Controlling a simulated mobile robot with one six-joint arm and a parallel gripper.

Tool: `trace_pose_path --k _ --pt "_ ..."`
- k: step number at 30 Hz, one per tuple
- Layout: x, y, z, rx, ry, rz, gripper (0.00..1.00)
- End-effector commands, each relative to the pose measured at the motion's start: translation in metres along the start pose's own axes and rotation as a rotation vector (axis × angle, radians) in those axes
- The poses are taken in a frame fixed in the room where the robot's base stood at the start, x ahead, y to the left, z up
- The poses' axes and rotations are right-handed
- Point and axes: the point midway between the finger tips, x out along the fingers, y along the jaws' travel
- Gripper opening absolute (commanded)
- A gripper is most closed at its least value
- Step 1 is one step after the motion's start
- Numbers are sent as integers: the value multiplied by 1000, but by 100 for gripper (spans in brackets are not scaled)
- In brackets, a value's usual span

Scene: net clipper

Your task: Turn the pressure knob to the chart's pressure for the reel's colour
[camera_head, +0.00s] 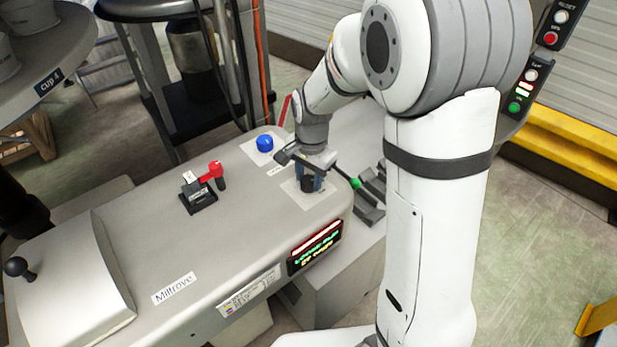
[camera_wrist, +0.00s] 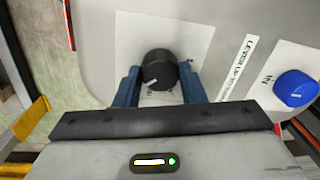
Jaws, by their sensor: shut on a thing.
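The black pressure knob (camera_wrist: 159,70) stands on a white square plate on the grey machine top. A pale pointer mark shows on its lower left in the wrist view. My gripper (camera_wrist: 160,84) has its two blue fingers on either side of the knob and is shut on it. In the head view, my gripper (camera_head: 309,180) reaches down over the knob (camera_head: 307,185). The chart (camera_head: 249,290) is a small label on the machine's front; its text is too small to read. The reel cannot be made out in either view.
A blue knob (camera_head: 265,143) sits close by on the machine top. A red-handled lever (camera_head: 213,172) on a black base stands to the left. A lit display (camera_head: 315,247) is on the front face. A grey table (camera_head: 70,60) marked "cup 4" is at upper left.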

Motion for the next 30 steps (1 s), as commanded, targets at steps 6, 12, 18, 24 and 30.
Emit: trace_pose_path --k 6,12,18,24,30 --pt "1 1 1 115 4 2 14" --pt "1 1 1 172 6 3 14" --pt "0 1 1 192 7 2 14" --pt "0 1 1 194 7 2 14" --pt "0 1 1 194 7 2 42"
